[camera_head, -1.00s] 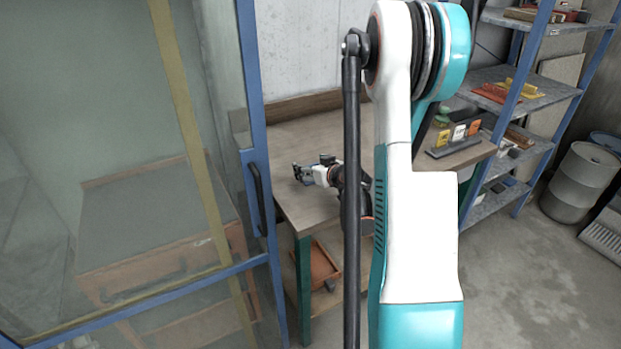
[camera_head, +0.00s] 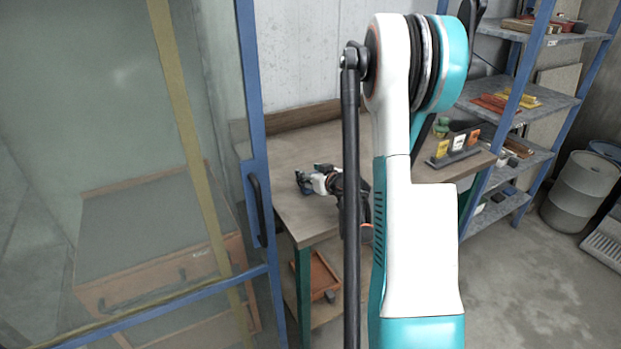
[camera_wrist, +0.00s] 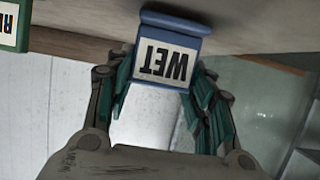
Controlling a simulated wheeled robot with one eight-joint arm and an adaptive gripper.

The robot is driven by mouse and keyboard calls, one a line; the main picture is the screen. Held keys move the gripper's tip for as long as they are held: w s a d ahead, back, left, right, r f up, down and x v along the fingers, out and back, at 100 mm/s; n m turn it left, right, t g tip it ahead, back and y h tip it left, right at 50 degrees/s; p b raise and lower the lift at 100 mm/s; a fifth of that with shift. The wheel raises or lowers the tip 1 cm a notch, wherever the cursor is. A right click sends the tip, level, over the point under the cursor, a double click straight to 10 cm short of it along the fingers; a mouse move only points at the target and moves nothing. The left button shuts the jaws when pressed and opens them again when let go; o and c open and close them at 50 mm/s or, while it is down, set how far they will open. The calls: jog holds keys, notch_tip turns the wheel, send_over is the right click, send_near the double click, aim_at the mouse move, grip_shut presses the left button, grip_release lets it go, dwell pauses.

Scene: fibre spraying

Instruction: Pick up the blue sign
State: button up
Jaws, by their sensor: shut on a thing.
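The blue sign (camera_wrist: 168,56), with "WET" on a white panel, shows in the wrist view at the top centre. Its lettering is upside down in this view. My gripper (camera_wrist: 161,76) has its teal-padded fingers at both sides of the sign and is shut on it. I cannot tell whether the sign still touches the surface behind it. Part of a green sign (camera_wrist: 14,22) shows at the upper left. In the head view, several small signs (camera_head: 458,145) stand in a row on the table; I cannot make out the blue one there.
A wooden table (camera_head: 305,212) stands against the wall. A white and dark device (camera_head: 325,181) is at its left, partly behind my arm. The blue-framed glass door (camera_head: 262,265) is on the left. Shelves (camera_head: 520,85) and a grey drum (camera_head: 583,190) are on the right.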

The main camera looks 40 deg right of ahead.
notch_tip(320, 180, up, 18)
jog(key=p, duration=0.5)
jog(key=shift+r+p, duration=0.2)
jog(key=shift+p, duration=0.1)
